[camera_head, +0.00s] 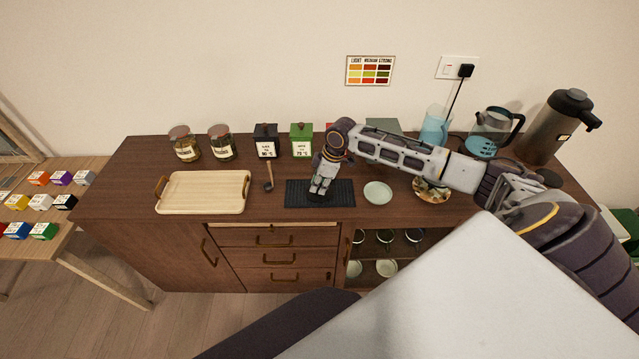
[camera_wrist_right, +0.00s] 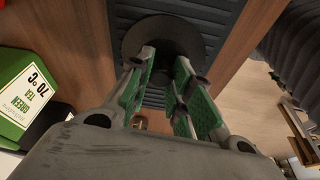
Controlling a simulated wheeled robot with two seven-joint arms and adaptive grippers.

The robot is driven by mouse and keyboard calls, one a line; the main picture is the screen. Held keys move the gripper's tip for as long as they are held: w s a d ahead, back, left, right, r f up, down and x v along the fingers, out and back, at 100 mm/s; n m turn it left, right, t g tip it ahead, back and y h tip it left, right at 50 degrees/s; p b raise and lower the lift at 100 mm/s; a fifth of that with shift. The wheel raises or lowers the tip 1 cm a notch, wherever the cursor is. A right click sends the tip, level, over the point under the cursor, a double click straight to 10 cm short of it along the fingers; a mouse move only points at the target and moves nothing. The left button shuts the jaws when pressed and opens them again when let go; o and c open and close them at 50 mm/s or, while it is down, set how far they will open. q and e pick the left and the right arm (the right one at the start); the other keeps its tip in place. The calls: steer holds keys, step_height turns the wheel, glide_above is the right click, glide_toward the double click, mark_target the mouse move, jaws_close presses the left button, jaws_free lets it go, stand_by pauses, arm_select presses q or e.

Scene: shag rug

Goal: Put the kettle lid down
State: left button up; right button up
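The kettle lid (camera_wrist_right: 150,32) is a dark round disc, seen in the right wrist view over the black ribbed mat (camera_head: 342,194). My right gripper (camera_wrist_right: 165,66) points down at the mat, its two green-padded fingers close together at the lid's middle. They look shut on its knob, though the knob itself is mostly hidden. In the head view my right gripper (camera_head: 320,188) is low over the mat, and the lid is hardly visible against it. Whether the lid touches the mat is unclear. The glass kettle (camera_head: 490,130) with blue water stands at the back right. My left gripper is out of view.
A wooden tray (camera_head: 203,193) lies left of the mat, with a scoop (camera_head: 268,178) between. A pale saucer (camera_head: 378,193) and a patterned plate (camera_head: 426,193) lie right. Jars, a black canister (camera_head: 265,142) and a green canister (camera_head: 302,142) line the back. A tall flask (camera_head: 553,130) stands far right.

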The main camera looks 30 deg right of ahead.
mark_target(329, 191)
steer(key=o, duration=0.4)
steer(key=shift+r, duration=0.15)
steer(key=b+v, duration=0.1)
steer(key=v, duration=1.1)
stand_by(0.4)
